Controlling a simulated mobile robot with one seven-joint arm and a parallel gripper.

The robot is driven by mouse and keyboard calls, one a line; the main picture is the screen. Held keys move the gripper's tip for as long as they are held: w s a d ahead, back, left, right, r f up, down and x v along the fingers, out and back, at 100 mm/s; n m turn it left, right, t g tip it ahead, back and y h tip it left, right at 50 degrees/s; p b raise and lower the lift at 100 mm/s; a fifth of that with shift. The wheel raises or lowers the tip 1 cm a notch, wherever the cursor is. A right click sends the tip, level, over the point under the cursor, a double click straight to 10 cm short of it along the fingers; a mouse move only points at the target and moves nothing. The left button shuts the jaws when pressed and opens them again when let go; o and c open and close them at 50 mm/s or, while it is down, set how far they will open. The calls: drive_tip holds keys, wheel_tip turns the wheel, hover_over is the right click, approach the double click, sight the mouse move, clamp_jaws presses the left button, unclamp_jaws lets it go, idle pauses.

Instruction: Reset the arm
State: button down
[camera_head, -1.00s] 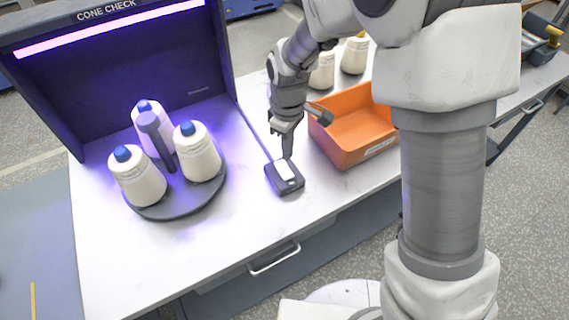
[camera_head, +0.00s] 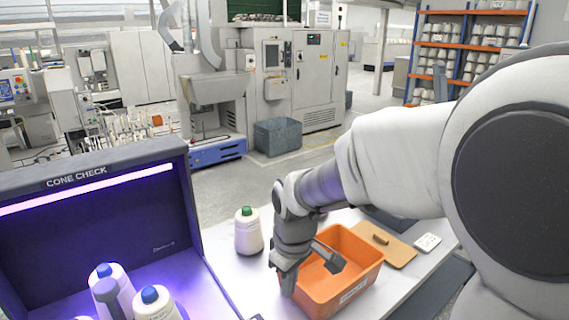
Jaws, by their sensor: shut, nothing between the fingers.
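My arm reaches in from the right, and my gripper (camera_head: 288,287) points down at the left side of the orange bin (camera_head: 369,276). Its fingers are together with nothing between them. It overlaps the bin's left wall in the picture; I cannot tell whether it touches. The white worktable (camera_head: 223,253) lies below it. Only a dark bit of the small device (camera_head: 257,317) shows at the bottom edge.
A cream cone with a green tip (camera_head: 248,233) stands behind my gripper, left of the bin. The lit cone check booth (camera_head: 95,232) holds blue-tipped cones (camera_head: 154,306) at the left. A tan board (camera_head: 396,252) lies right of the bin.

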drive_tip(key=s+d+r+m+t, duration=0.4)
drive_tip(key=s+d+r+m, duration=0.5)
drive_tip(key=s+d+r, duration=0.2)
drive_tip(key=s+d, duration=0.2)
drive_tip(key=s, duration=0.2)
drive_tip(key=shift+r+m+h, duration=0.15)
drive_tip(key=shift+m+h, duration=0.15)
